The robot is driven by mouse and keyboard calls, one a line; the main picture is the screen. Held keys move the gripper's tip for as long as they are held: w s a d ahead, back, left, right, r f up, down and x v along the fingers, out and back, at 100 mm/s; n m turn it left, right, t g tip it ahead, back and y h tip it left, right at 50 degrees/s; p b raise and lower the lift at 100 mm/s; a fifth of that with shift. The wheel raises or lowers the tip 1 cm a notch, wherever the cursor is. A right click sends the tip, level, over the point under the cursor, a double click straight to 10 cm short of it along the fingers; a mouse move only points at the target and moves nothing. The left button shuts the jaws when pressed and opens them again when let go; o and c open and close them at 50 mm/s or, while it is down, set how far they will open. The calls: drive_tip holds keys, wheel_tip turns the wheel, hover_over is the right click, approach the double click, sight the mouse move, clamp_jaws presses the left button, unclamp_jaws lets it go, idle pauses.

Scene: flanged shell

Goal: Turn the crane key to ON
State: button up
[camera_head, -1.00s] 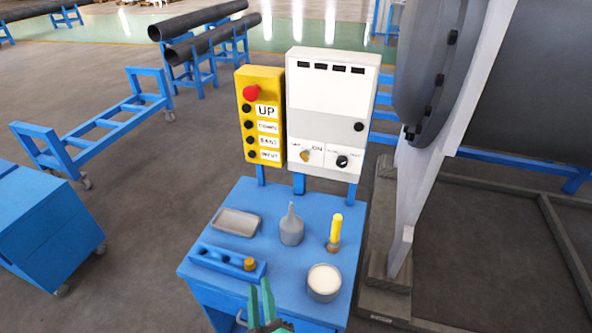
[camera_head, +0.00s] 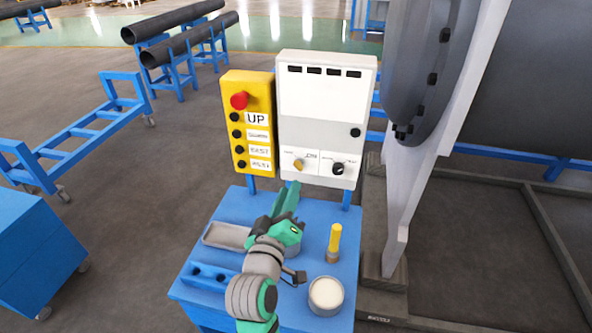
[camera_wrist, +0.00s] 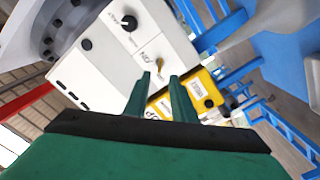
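The brass crane key (camera_head: 299,164) sits in the lower left of the white control box (camera_head: 322,100), with an ON label just above and to its right. Its exact turn angle is too small to tell. It also shows in the wrist view (camera_wrist: 160,69), just beyond the fingertips and about midway between them. My gripper (camera_head: 288,188) is in front of and below the key in the head view, apart from it. In the wrist view my gripper (camera_wrist: 161,82) has its two green fingers spread, with nothing between them.
A black knob (camera_head: 339,169) is right of the key. A yellow pendant (camera_head: 248,120) with a red button stands left of the box. The blue cart (camera_head: 345,225) below holds a grey tray (camera_head: 226,235), a yellow-handled tool (camera_head: 335,240) and a white-filled cup (camera_head: 326,294).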

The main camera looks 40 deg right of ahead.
sight(299, 164)
drive_tip(key=x, duration=0.9)
clamp_jaws()
